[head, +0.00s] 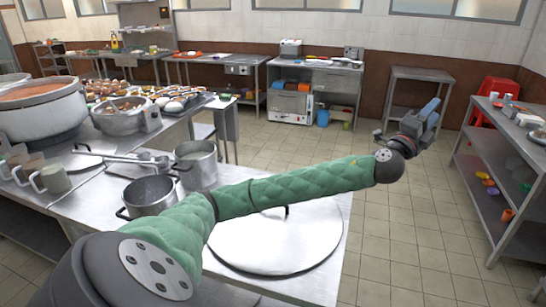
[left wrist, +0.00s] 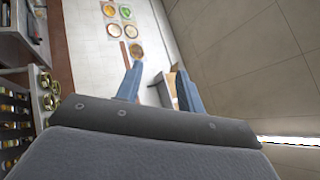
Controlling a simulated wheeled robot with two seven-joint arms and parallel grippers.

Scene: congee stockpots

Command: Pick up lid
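A large round flat metal lid (head: 300,248) lies on the near end of the steel counter, with a small dark handle standing up near its middle. My left arm passes over it and hides part of it. A smaller flat lid (head: 72,158) lies farther left on the counter. My left gripper (head: 428,112) is far right of the large lid, up over the floor. In the left wrist view its two blue fingers (left wrist: 159,68) are apart with nothing between them. My right gripper is not in view.
Two metal pots (head: 151,194) (head: 199,165) stand behind the large lid. A big stockpot (head: 42,112) and several cups stand at the left. A steel shelf unit (head: 500,165) with small items stands at the right. The tiled floor between is clear.

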